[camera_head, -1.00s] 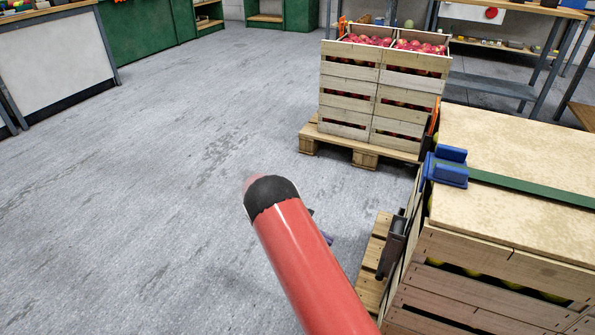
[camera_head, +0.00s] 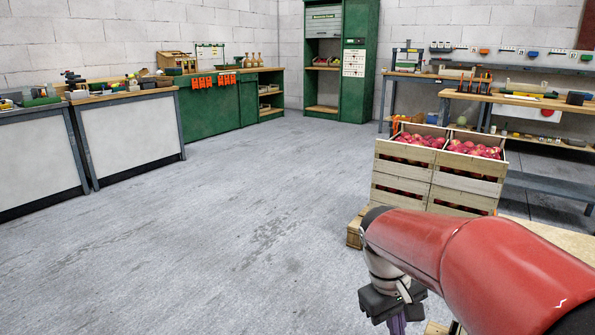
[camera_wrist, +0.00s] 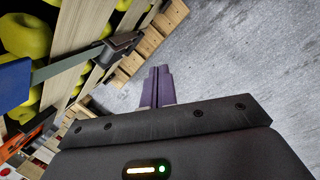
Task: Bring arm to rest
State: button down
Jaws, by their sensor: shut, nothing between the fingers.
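My red arm reaches in from the lower right in the head view, bent with its end pointing down. My gripper (camera_head: 397,322) shows only partly at the bottom edge there. In the wrist view my gripper (camera_wrist: 158,72) has its two purple fingers side by side, shut with nothing between them. Below the fingers lies grey floor and the edge of a wooden pallet (camera_wrist: 140,62). Crate slats with green-yellow apples (camera_wrist: 28,38) are close by on the left of the wrist view.
Crates of red apples (camera_head: 430,185) stand on a pallet (camera_head: 354,230) behind my arm. A blue clamp piece (camera_wrist: 14,84) and a strap lie against the near crate. Workbenches (camera_head: 130,138) and a green cabinet (camera_head: 358,95) line the walls. The floor (camera_head: 220,220) at left is clear.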

jog(key=s+a+r+m+t+y, duration=0.1)
jog(key=s+r+m+t, duration=0.1)
jog(key=s, duration=0.4)
jog(key=s+a+r+m+t+y+p, duration=0.1)
jog(key=s+r+m+t, duration=0.1)
jog(key=s, duration=0.4)
jog(key=shift+a+r+t+p, duration=0.3)
jog(key=shift+r+t, duration=0.5)
jog(key=shift+t, duration=0.4)
